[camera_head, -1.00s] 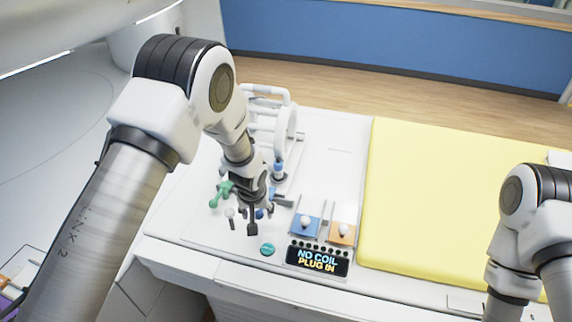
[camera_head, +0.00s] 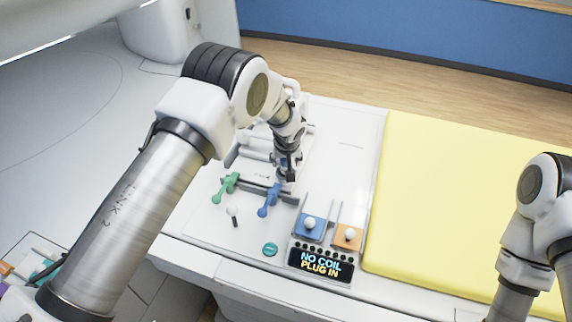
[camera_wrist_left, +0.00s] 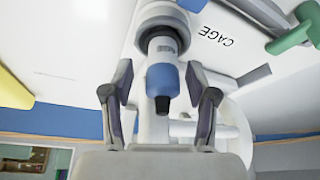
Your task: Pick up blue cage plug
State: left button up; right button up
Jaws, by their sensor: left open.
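The blue cage plug (camera_wrist_left: 164,80) is a short blue cylinder with a dark tip, below a grey and white fitting in the left wrist view. My left gripper (camera_wrist_left: 160,110) is open, with one finger on each side of the plug and a visible gap on both sides. Whether the plug lies at the depth of the fingertips is hard to tell. In the head view my left gripper (camera_head: 289,173) is over the white bed top, in front of the white cage frame (camera_head: 256,149); the plug is hidden there. My right gripper is out of view.
A green handle (camera_head: 226,188) and a blue handle (camera_head: 268,201) stand near the gripper. A blue socket block (camera_head: 310,232), an orange one (camera_head: 347,240) and a "NO COIL PLUG IN" display (camera_head: 320,264) are nearer. A yellow mat (camera_head: 450,210) lies right.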

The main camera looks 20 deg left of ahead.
pick_arm(q)
jog(key=shift+s+a+r, duration=0.1)
jog(key=shift+s+r, duration=0.15)
jog(key=shift+s, duration=0.05)
jog(key=c, duration=0.9)
jog(key=shift+w, duration=0.1)
grip_shut()
